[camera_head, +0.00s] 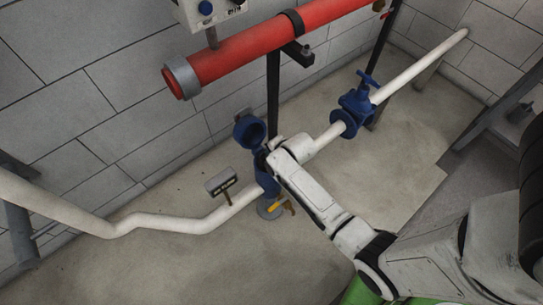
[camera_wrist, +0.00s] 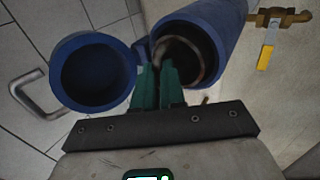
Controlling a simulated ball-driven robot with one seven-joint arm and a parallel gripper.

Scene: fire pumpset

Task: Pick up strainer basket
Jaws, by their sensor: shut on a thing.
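The strainer basket (camera_wrist: 205,62) shows in the wrist view as a dull metal rim inside the dark mouth of the blue strainer body (camera_wrist: 222,22). Most of the basket is hidden inside the body. My gripper (camera_wrist: 158,72) has its green fingers close together at the left edge of this mouth, shut on the basket's edge or handle; the exact contact is hard to see. The round blue cap (camera_wrist: 92,72) stands swung open to the left of the fingers. In the head view the strainer body (camera_head: 268,184) is partly behind my arm, and the open cap (camera_head: 250,131) shows above it.
A brass drain valve with a yellow lever (camera_wrist: 265,57) sits right of the body. A white pipe (camera_head: 180,222) runs left from the strainer past a small sign (camera_head: 222,181). A blue gate valve (camera_head: 355,103) and a red pipe (camera_head: 260,45) are nearby.

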